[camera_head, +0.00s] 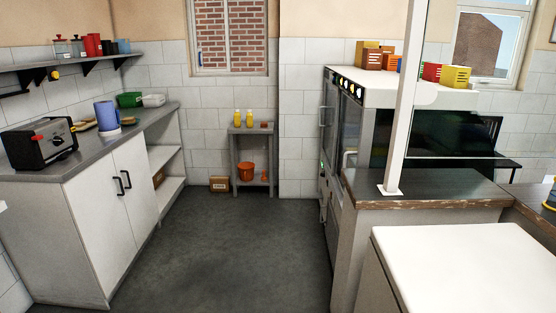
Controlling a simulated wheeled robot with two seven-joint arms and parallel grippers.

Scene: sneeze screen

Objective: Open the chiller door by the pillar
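A tall appliance with a pale top (400,88) stands right of the aisle. Its front faces left and is seen at a steep slant, with dark door panels, upright handles (323,110) and a row of knobs along the top edge. The door panels look shut. I cannot tell for sure whether this is the chiller. A slim white post (407,100) rises from the dark counter (430,187) in front of it. A tiled wall section (301,125) juts out behind the appliance. Neither of my grippers is in view.
The grey floor (230,245) of the aisle is clear. A white cabinet (110,205) with a toaster (40,143) on its counter lines the left. A small shelf stand (252,155) stands at the back. A white-topped unit (465,265) fills the lower right.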

